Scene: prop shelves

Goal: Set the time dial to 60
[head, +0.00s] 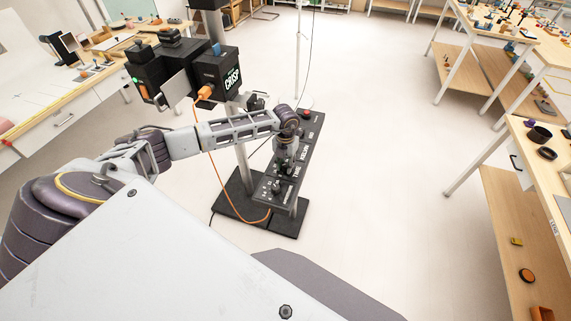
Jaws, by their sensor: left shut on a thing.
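A black control panel (266,197) with white lettering and several knobs is mounted on a stand at the centre of the head view. My left arm reaches in from the left over the panel. My left gripper (284,160) points down at the panel's middle, beside the lettering that seems to read TIME. It is shut on what appears to be the time dial, which the gripper mostly hides. The dial's pointer and its setting cannot be read. My right gripper is not in view.
A black box marked CRISP (232,76) with an orange plug sits on the stand's pole, left of the panel. An orange cable hangs to the black floor base (234,208). A red button (306,115) is at the panel's far end. Floor to the right is clear.

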